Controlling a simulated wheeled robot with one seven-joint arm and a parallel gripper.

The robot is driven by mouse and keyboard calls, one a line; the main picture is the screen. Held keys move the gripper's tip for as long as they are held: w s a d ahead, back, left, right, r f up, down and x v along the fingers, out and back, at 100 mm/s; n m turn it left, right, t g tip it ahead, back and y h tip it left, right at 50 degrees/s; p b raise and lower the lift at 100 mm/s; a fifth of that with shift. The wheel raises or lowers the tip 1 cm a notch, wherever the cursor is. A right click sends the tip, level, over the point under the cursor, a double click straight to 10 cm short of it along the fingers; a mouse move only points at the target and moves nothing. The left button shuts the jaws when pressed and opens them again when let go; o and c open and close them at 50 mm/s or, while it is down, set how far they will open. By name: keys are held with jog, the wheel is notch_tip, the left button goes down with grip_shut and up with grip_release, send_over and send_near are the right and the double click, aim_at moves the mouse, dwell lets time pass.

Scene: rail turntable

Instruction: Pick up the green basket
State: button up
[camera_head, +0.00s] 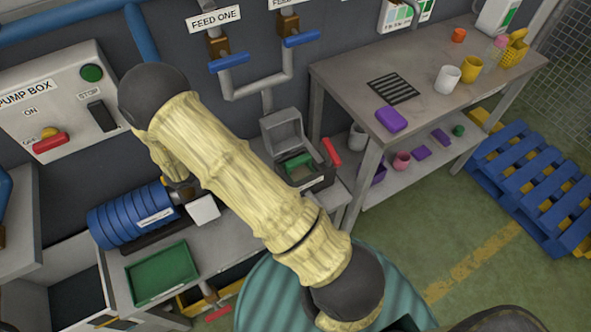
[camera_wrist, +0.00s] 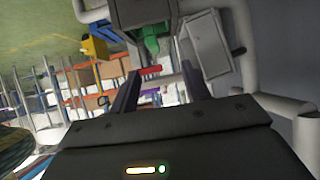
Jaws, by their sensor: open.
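A shallow green tray-like container (camera_head: 162,272) lies on the low bench at the lower left in the head view. A smaller green item (camera_head: 298,166) sits inside an open grey lidded box (camera_head: 283,131) at the centre. I cannot tell which of these is the green basket. In the wrist view, a green thing (camera_wrist: 150,38) shows in a dark box beyond my fingers. My gripper (camera_wrist: 158,72) is open, with nothing between its fingers. In the head view my arm crosses the middle, and the gripper is not clearly seen.
A workbench (camera_head: 440,100) at the right holds a purple block (camera_head: 391,119), cups and a yellow basket (camera_head: 515,50). Small items stand on its lower shelf. Blue pallets (camera_head: 535,185) lie at the right. A blue motor (camera_head: 133,215) stands behind the tray. Green floor is clear at the lower right.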

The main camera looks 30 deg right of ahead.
aim_at(288, 164)
jog(key=shift+s+a+f+g, duration=0.1)
jog(key=shift+s+f+g, duration=0.2)
jog(key=shift+s, duration=0.1)
jog(key=p+x, duration=0.1)
jog(key=x, duration=1.1)
jog(key=shift+d+r, duration=0.15)
jog(key=shift+d, duration=0.05)
jog(key=shift+d, duration=0.1)
jog(key=p+x, duration=0.1)
jog(key=x, duration=0.4)
jog(key=shift+d+r, duration=0.15)
jog(key=shift+r, duration=0.05)
grip_shut()
